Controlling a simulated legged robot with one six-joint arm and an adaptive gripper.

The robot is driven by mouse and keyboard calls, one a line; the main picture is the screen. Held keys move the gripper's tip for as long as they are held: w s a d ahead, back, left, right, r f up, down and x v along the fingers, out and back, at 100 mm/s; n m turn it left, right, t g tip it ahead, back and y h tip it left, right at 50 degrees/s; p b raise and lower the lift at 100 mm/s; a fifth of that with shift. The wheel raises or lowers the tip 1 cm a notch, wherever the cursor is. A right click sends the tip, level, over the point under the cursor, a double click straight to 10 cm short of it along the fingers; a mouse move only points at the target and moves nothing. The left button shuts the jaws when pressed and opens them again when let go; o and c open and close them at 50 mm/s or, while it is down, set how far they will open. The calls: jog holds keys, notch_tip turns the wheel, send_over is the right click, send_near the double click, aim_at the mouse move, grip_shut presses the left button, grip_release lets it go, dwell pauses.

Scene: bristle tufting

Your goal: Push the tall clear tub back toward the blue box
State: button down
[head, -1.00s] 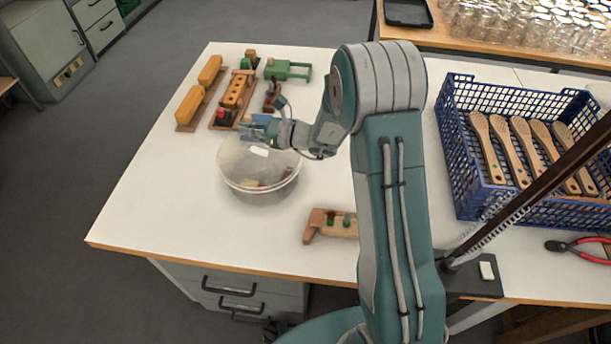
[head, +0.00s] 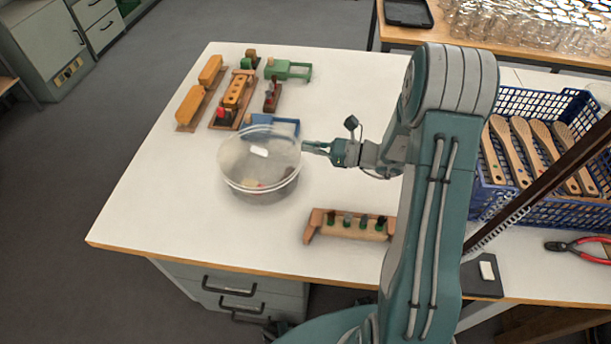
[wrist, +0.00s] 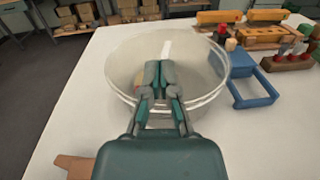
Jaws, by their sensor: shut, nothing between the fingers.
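The clear tub (head: 258,172) stands upright on the white table, with a white label on its side and small coloured items showing through near its base. The blue box (head: 287,126) lies just behind it and to the right, partly hidden by the tub in the head view. In the wrist view the open-framed blue box (wrist: 250,100) is right of the tub (wrist: 125,60). My gripper (head: 308,147) is shut and empty at the tub's right side. In the wrist view its fingertips (wrist: 160,65) overlap the tub; I cannot tell whether they touch it.
A wooden rack with dark pegs (head: 350,226) lies in front of my gripper. Wooden and coloured fixtures (head: 232,98) stand at the back left. A blue crate of wooden brushes (head: 535,210) and red pliers (head: 580,246) are at the right. The table's left front is clear.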

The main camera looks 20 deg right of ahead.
aim_at(297, 175)
notch_tip(297, 175, down, 12)
jog(key=shift+f, duration=0.2)
jog(key=shift+w+a+r, duration=0.15)
jog(key=shift+w+a, duration=0.1)
jog(key=shift+a, duration=0.25)
jog(key=shift+x, duration=1.5)
jog(key=shift+d, duration=0.1)
